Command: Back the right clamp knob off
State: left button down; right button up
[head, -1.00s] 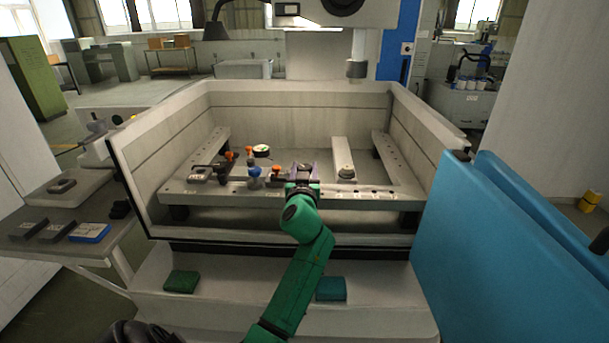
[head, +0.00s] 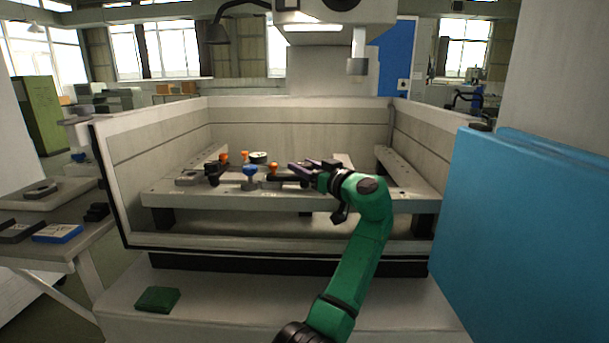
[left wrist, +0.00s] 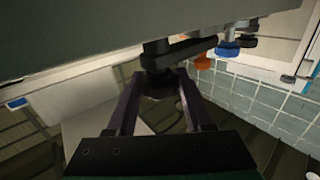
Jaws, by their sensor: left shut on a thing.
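My left gripper (head: 298,170), on the green arm, is at the right end of the right clamp (head: 284,178), over the front rail of the work frame. In the left wrist view the two purple fingers of my left gripper (left wrist: 160,78) are shut on a black round knob (left wrist: 158,88) at the end of the clamp's dark arm (left wrist: 188,48). In the head view the fingers hide this knob. The clamp's orange part (head: 272,168) shows left of my fingers. My right gripper is in neither view.
A blue knob (head: 250,171) and more orange-topped parts (head: 223,157) stand left of the clamp. Tank walls (head: 165,135) enclose the frame (head: 230,198). A large blue panel (head: 530,235) stands at the right. A side table (head: 75,248) stands left.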

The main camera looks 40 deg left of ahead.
pick_arm(q)
jog(key=shift+g, duration=0.3)
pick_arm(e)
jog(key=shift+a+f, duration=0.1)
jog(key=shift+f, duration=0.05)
pick_arm(q)
jog(key=shift+c, duration=1.4)
grip_release()
jog(key=b+v, duration=0.2)
jog(key=v, duration=1.2)
jog(key=shift+d+f, duration=0.15)
jog(key=shift+d, duration=0.1)
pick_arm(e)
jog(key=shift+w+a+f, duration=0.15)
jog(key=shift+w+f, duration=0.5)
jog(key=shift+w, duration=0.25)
